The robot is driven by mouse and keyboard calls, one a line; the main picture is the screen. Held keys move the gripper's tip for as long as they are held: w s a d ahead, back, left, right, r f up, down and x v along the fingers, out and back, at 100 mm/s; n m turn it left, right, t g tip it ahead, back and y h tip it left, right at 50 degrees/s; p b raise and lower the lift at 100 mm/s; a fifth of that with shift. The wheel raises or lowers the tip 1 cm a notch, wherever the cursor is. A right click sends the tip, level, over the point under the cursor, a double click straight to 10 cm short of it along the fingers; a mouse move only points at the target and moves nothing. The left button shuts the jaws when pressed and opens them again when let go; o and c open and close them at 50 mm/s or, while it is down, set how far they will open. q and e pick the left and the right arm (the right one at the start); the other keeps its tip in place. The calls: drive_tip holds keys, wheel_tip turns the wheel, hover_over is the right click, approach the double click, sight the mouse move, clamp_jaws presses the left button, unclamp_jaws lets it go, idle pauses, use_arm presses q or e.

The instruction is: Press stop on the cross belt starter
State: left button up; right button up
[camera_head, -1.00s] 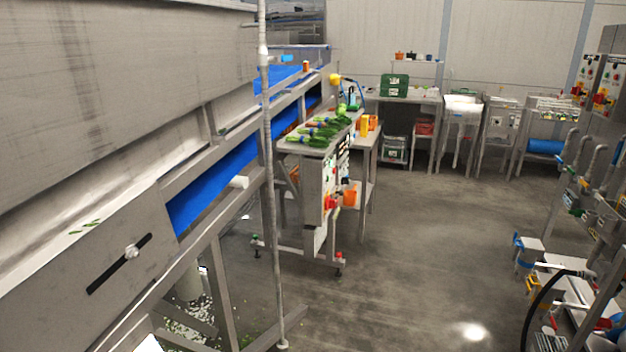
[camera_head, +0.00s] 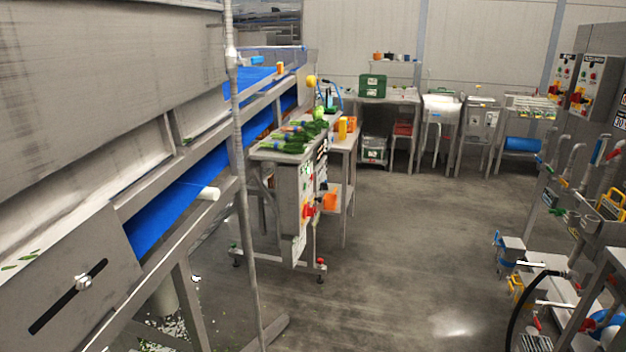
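Two grey starter boxes with small coloured buttons and red-and-yellow switches hang on the panel at the upper right, a left starter box (camera_head: 563,78) and a right starter box (camera_head: 592,84). Their labels are too small to read, so I cannot tell which is the cross belt starter. A grey control panel (camera_head: 308,190) with buttons and a red switch is on the end of the steel table at centre. A blue belt (camera_head: 165,222) runs along the conveyor on the left. Neither of my grippers is in view.
The steel conveyor frame (camera_head: 75,285) fills the left side, with a thin upright pole (camera_head: 243,180) in front. Green vegetables (camera_head: 290,135) lie on the centre table. Pipes, pumps (camera_head: 512,250) and a black hose stand at right. The grey floor (camera_head: 410,240) between is clear.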

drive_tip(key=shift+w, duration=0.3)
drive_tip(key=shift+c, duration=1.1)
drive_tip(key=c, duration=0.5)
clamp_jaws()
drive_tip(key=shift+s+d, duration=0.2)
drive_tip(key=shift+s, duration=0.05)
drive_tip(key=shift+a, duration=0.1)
